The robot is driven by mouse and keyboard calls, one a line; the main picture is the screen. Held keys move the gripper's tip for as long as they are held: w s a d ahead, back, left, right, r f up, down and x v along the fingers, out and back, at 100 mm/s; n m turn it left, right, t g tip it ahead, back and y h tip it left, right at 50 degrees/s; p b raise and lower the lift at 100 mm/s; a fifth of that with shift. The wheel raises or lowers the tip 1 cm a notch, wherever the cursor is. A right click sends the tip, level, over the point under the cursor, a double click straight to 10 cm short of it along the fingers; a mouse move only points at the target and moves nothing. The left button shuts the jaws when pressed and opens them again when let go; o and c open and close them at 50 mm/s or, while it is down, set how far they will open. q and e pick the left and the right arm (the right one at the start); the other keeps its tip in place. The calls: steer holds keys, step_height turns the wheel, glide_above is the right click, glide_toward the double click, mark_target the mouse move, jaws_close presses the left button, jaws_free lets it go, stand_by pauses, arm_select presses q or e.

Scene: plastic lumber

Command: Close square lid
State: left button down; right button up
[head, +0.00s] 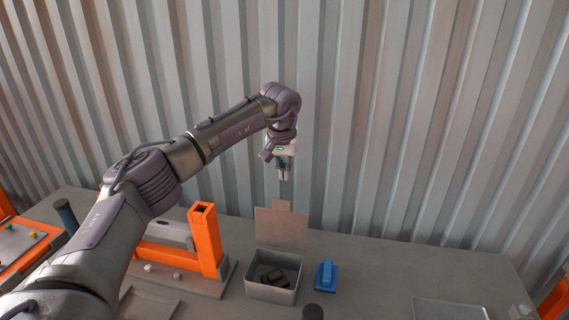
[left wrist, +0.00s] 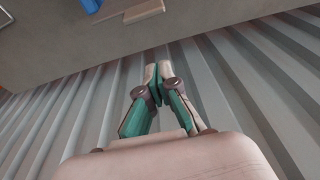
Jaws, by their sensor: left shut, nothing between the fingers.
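A grey square box (head: 271,293) stands on the table with its lid (head: 281,230) open, standing up at the back edge. A small tab (head: 281,206) sticks up from the lid's top edge. A few dark blocks (head: 275,277) lie inside the box. My left gripper (head: 284,177) points down above the lid's tab, apart from it, shut and empty. The left wrist view also shows its closed fingers (left wrist: 157,72) against the wall, with the lid's tab (left wrist: 145,10) at the top edge. My right gripper is not in view.
A blue block-like object (head: 326,276) stands right of the box. An orange post frame (head: 205,240) stands close on the left. A dark cylinder (head: 312,312) is in front. A flat tray (head: 449,309) lies at right. A corrugated wall (head: 400,120) rises behind the table.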

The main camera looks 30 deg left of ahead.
arm_select(q)
steer(key=s+f+p, duration=0.1)
steer(key=f+p, duration=0.1)
steer(key=f, duration=0.1)
steer(key=s+f+p, duration=0.1)
steer(key=f+p, duration=0.1)
steer(key=shift+s+d, duration=0.3)
steer(key=shift+d, duration=0.05)
stand_by(0.3)
